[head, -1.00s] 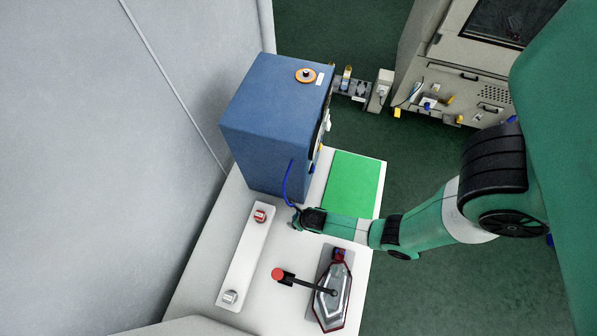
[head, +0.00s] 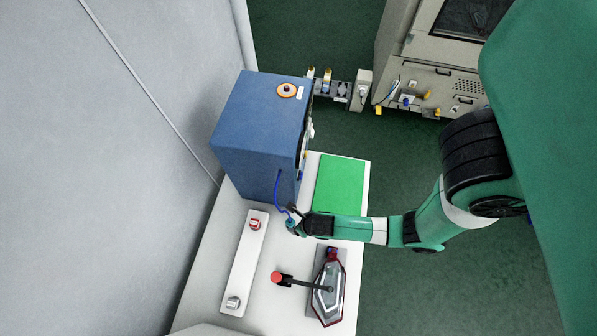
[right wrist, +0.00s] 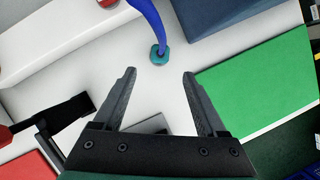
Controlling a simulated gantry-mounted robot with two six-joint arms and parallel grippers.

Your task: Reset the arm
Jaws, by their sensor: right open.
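My right gripper (head: 291,221) is over the white table, in front of the blue box. In the right wrist view its two dark fingers (right wrist: 160,73) are spread apart with nothing clamped between them. I cannot tell how far below the fingers that end is. My right arm reaches in from the right. My left gripper is not in view.
The blue box (head: 250,150) stands at the table's back. A green mat (head: 340,185) lies beside it. A white bar (head: 243,265) with red and silver knobs is at left.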

